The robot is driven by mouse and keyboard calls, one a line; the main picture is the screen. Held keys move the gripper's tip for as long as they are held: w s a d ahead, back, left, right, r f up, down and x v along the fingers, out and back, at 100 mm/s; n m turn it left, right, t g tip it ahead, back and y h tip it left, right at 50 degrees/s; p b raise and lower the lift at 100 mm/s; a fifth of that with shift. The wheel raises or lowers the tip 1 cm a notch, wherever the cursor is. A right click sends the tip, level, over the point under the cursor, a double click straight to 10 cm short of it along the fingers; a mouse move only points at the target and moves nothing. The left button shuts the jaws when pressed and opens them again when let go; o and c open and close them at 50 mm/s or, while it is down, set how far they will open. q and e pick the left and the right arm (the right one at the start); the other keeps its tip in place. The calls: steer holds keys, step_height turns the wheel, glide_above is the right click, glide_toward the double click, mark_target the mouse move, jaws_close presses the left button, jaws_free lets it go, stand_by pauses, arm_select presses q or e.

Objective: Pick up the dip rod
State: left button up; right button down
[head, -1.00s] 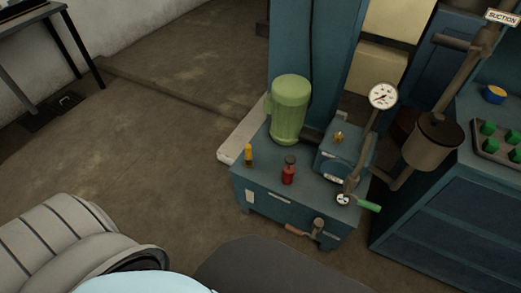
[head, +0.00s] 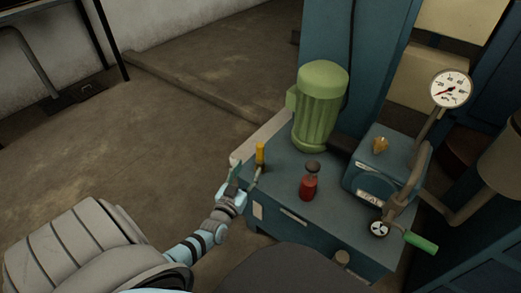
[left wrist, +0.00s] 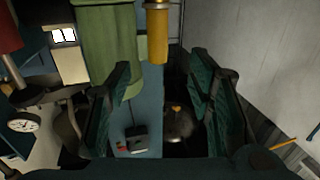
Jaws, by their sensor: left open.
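The dip rod (head: 260,153) shows as a short upright yellow handle at the left edge of the top of the blue tank unit (head: 285,192). Any part below the handle is hidden. In the left wrist view the yellow handle (left wrist: 157,35) is at top centre, beyond and between my spread fingers. My left gripper (head: 246,172) is open and empty, close beside the handle on its near left side. It also shows in the left wrist view (left wrist: 162,75), with dark green finger pads apart. My right gripper is not in view.
A green motor (head: 319,105) stands behind the rod, and a red cap with a dark knob (head: 309,182) stands to its right. A blue pump box (head: 385,165), a dial gauge (head: 451,89) and a green lever (head: 421,243) are farther right.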

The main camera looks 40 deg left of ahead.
mark_target(259, 153)
arm_select(q)
steer(key=b+x, duration=0.1)
steer(key=x, duration=0.1)
steer(key=b+x, duration=0.1)
steer(key=x, duration=0.2)
steer(key=shift+w+f, duration=0.2)
steer(key=shift+w+a, duration=0.1)
steer(key=shift+w, duration=0.2)
steer(key=b+x, duration=0.3)
steer(key=x, duration=0.1)
steer(key=shift+w+f+b, duration=0.15)
steer(key=shift+w+b, duration=0.15)
steer(key=shift+b, duration=0.05)
steer(key=shift+w, duration=0.1)
jaws_close()
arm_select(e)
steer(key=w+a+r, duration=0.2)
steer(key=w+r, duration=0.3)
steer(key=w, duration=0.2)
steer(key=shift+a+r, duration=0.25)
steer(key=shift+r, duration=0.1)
